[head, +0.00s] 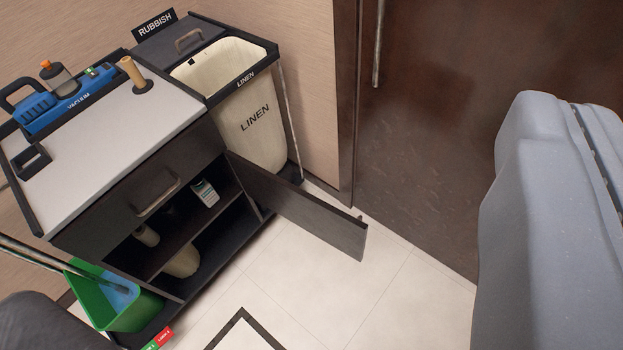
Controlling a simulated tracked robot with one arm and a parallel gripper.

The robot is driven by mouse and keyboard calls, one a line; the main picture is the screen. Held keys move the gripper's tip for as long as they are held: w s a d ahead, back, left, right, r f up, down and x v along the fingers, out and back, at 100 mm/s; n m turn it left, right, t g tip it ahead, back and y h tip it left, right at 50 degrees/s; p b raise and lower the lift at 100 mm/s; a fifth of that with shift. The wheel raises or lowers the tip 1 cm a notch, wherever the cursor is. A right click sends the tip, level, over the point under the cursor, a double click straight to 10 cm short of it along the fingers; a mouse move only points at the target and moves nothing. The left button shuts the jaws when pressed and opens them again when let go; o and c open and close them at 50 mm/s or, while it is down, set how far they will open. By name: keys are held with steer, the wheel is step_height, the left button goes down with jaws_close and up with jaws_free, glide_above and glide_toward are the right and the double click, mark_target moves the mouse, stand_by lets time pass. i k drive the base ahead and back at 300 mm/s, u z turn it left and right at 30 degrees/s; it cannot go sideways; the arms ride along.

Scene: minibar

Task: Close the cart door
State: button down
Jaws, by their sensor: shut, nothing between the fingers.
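The cart (120,165) stands at the left with its lower cabinet open. The cart door (305,212) is a dark panel that stands open. It joins the cart at the right side of the opening, below the linen bin, and its free edge sticks out to the right over the floor. Inside the cabinet, a shelf (170,238) and several small items show, one a white and green carton (205,192). No gripper fingers show in the head view, so where my gripper is relative to the door is hidden.
A linen bin (255,115) stands beside the cabinet. Tiled floor (345,275) is clear around the door. A brown room door (430,120) stands behind.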

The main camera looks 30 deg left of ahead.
mark_target(347, 234)
steer(key=u, duration=0.45)
steer(key=i, duration=0.95)
steer(key=u, duration=0.5)
steer(key=k, duration=0.9)
steer(key=u, duration=0.2)
steer(key=i, duration=0.9)
steer(key=z, duration=0.05)
